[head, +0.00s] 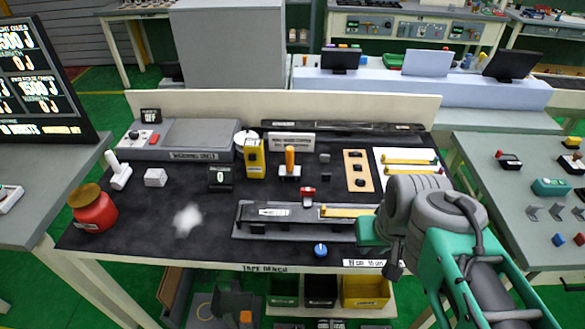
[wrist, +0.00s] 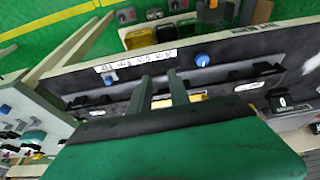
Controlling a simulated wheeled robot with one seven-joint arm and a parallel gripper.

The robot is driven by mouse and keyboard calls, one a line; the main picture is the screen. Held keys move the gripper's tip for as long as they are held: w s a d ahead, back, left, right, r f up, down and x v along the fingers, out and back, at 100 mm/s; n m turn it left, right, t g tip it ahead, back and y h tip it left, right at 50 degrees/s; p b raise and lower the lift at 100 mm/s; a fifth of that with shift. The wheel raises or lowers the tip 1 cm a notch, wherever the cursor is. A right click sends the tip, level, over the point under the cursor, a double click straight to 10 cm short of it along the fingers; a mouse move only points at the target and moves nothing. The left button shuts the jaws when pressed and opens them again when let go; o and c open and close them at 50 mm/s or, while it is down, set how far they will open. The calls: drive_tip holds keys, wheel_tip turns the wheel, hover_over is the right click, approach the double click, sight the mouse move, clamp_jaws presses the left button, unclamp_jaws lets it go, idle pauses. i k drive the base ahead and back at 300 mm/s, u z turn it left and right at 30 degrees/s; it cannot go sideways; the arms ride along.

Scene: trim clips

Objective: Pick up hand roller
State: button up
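Nothing is labelled as a hand roller. An upright orange-handled tool (head: 290,160) on a pale base stands at the middle of the dark bench top (head: 150,225). A white-handled tool (head: 119,172) stands at the bench's left end. I cannot tell for certain which is the hand roller. My gripper (wrist: 159,78) shows two grey fingers set apart, with nothing seen between them in the wrist view. In the head view my arm reaches in from the right, over the bench's front right part, away from both tools. My fingertips are not clear there.
A grey fixture (head: 290,230) with a yellow strip lies near the front, a blue knob (head: 320,250) before it. A red jar (head: 93,208) stands front left. A yellow device (head: 254,158) is left of the orange handle. A grey welding unit (head: 185,138) sits back left.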

sight(290, 169)
drive_tip(key=k, duration=1.25)
drive_tip(key=u, duration=0.6)
drive_tip(key=i, duration=0.5)
drive_tip(key=u, duration=0.95)
drive_tip(key=i, duration=0.8)
drive_tip(key=z, duration=0.7)
drive_tip(key=i, duration=0.7)
drive_tip(key=z, duration=0.85)
